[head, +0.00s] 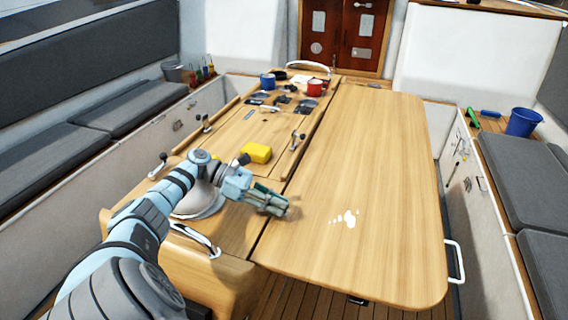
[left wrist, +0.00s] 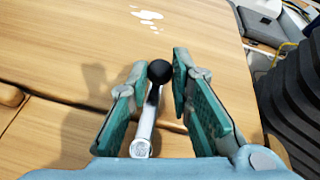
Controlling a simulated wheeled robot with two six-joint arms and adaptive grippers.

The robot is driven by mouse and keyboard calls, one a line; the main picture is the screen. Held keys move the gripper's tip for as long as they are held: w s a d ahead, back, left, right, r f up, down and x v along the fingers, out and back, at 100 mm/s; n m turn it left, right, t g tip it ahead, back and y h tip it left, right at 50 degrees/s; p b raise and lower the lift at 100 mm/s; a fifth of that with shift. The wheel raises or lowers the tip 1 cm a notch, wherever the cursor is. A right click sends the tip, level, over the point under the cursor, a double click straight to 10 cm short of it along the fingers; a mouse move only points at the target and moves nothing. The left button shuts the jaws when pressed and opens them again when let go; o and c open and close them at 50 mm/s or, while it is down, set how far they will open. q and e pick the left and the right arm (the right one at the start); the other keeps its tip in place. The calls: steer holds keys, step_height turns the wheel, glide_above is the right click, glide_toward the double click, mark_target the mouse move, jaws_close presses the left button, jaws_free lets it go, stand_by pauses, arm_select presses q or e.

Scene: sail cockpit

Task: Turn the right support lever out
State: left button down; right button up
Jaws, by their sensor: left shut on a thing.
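A chrome support lever (left wrist: 146,125) with a black ball knob (left wrist: 159,71) stands between the teal fingers of my left gripper (left wrist: 158,92) in the left wrist view. My left gripper is shut on it, with the knob near the fingertips. In the head view my left gripper (head: 277,201) is low over the wooden table, beside the seam of the right leaf (head: 375,180); its fingers hide the lever there. My right gripper is in neither view.
A yellow sponge (head: 256,152) lies just behind my left gripper. Blue mug (head: 267,81) and red mug (head: 314,88) stand farther back. A white spill (head: 345,218) marks the otherwise clear leaf. A blue bucket (head: 523,122) stands at the right; grey-cushioned benches flank the table.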

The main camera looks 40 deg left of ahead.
arm_select(q)
steer(key=c, duration=1.4)
jaws_free()
steer(key=shift+c, duration=0.2)
steer(key=shift+s, duration=0.1)
step_height(320, 180, up, 10)
